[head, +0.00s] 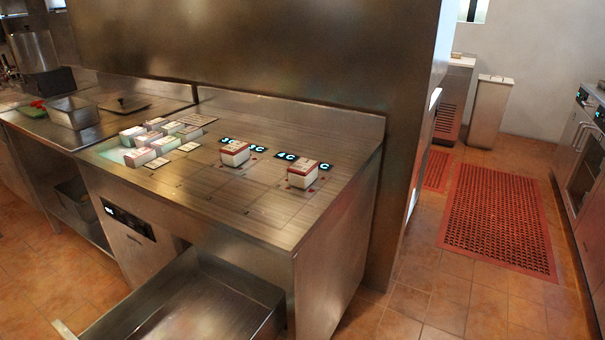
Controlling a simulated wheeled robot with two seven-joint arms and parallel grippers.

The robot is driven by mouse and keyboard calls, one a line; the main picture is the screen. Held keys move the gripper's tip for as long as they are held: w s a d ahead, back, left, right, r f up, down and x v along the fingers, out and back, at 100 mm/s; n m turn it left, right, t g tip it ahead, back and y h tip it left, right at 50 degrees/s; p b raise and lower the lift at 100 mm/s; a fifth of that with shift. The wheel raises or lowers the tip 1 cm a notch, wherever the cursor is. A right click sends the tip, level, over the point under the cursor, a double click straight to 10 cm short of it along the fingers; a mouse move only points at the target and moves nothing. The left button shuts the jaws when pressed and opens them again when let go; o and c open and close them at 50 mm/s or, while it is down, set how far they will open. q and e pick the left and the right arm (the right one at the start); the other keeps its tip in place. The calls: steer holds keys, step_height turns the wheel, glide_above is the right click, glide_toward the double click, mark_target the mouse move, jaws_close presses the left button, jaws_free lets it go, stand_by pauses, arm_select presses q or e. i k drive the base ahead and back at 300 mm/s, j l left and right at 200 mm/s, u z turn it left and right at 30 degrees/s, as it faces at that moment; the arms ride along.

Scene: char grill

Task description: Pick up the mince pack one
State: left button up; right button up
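Small red and white packs stand on the steel counter (215,192). One pack (235,154) is near the middle and another pack (302,175) is farther right. Several more packs form a group at the counter's left part, among them a front pack (139,157). The labels are too small to read, so I cannot tell which one is mince pack one. Neither of my grippers shows in the head view, and no pack is seen held.
An open, empty steel drawer (195,305) juts out below the counter. A steel pan (73,112) and a lid (124,104) are on the left worktop. A tall panel (270,50) stands behind the counter. Red floor mats (497,215) lie in the right aisle.

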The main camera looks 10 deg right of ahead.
mark_target(304, 172)
steer(key=u, duration=0.4)
steer(key=i+l+u, duration=0.1)
steer(key=l+u, duration=0.15)
steer(key=l, duration=0.2)
steer(key=i+l+u, duration=0.1)
steer(key=l+u, duration=0.2)
steer(key=i+l+u, duration=0.1)
steer(key=l+u, duration=0.2)
steer(key=l, duration=2.95)
